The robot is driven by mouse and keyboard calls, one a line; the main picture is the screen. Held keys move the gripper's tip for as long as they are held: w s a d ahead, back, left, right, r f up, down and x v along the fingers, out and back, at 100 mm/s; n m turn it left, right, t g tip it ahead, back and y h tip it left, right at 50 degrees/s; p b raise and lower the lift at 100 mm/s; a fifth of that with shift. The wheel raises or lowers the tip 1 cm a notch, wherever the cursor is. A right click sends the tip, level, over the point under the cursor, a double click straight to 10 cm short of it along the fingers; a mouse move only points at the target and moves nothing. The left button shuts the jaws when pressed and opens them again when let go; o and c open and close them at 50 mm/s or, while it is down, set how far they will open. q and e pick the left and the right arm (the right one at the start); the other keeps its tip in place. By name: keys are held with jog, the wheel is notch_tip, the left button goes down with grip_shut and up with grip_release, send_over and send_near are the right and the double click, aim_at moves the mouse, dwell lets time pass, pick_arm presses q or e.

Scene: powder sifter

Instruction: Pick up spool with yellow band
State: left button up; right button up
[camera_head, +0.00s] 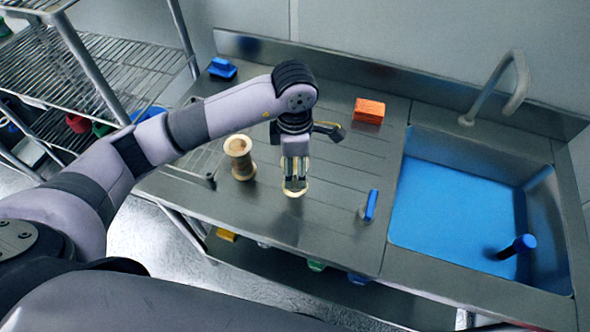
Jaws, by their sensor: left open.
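A pale wooden spool (240,158) stands upright on the metal drainboard, left of my left gripper. I cannot make out a yellow band on it. My left gripper (295,188) points down over the drainboard and is open. A second cream, round-based object (295,193), possibly another spool, shows at and between its fingertips. The fingers hide most of this object, so its band and any contact cannot be told. My right gripper is not in view.
An orange sponge-like block (369,110) lies at the back, and a blue brush-like item (222,68) at the back left. A small blue-topped item (371,205) stands right of the gripper. The sink (408,140) with blue bottom and faucet (497,88) is at right.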

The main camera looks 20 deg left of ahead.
pick_arm(q)
jog(key=shift+d+f+p, duration=0.1)
jog(key=shift+f+p, duration=0.3)
jog(key=shift+f, duration=1.3)
jog(key=c, duration=1.2)
